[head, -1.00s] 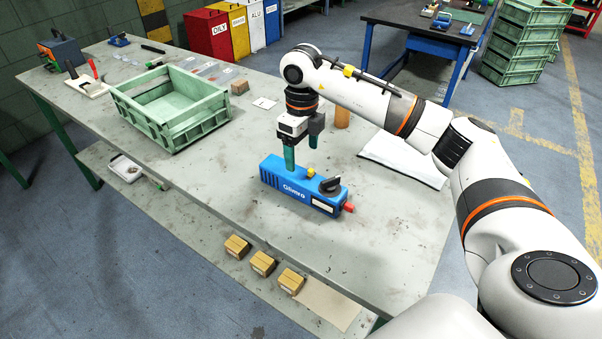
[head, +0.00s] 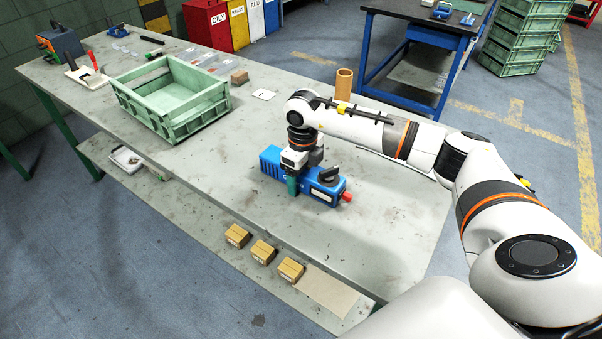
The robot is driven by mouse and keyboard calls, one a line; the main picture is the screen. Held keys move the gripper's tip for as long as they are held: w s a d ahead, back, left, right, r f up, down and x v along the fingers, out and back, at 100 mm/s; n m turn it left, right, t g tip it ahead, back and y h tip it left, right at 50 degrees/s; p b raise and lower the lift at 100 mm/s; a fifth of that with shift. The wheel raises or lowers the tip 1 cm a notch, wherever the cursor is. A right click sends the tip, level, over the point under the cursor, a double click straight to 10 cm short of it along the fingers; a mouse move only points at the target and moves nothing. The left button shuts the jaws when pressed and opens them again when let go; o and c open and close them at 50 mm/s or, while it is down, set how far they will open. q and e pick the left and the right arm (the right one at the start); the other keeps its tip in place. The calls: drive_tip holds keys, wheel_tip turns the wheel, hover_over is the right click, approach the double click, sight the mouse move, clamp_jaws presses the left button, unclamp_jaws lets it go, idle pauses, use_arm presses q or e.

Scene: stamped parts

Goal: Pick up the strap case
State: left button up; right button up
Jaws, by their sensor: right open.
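The strap case is a blue box-shaped case (head: 270,163) with a black knob on top and a red end piece at its right. It lies on the grey workbench (head: 390,240). My right gripper (head: 299,183) points down over the middle of the case, its green fingers low at the case's sides. The near finger shows in front of the case's front face; the far finger is mostly hidden. The jaws are open, and the case still rests on the bench. My left gripper is out of view.
A green crate (head: 214,112) stands left of the case. A brown cylinder (head: 344,82) stands behind my right arm, and a small brown block (head: 239,77) lies near the crate. Several small cartons (head: 263,251) sit on the lower shelf. The bench right of the case is clear.

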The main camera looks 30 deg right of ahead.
drive_tip(key=shift+r, duration=0.1)
drive_tip(key=c, duration=1.3)
